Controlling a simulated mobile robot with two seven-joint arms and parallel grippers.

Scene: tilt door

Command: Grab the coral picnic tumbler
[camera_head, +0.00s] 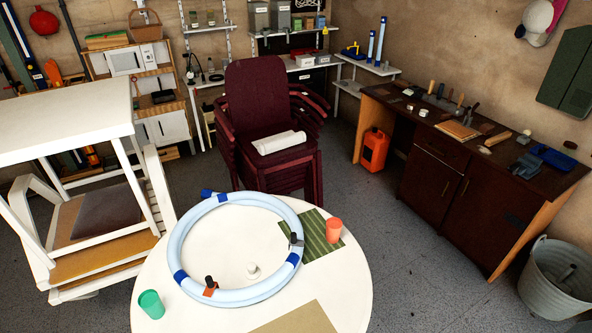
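The coral tumbler (334,231) stands upright on the round white table (345,275), near its right edge. It is at the right edge of a green striped mat (318,243). A teal-green tumbler (151,305) stands at the table's left edge. Neither of my grippers is in view, and nothing holds the coral tumbler.
A pale blue ring (176,243) with dark blue bands lies on the table, left of the coral tumbler. Small dark-topped items are at its rim. A tan sheet (296,320) lies at the front. Stacked maroon chairs (265,110) stand behind; white furniture (70,110) stands left.

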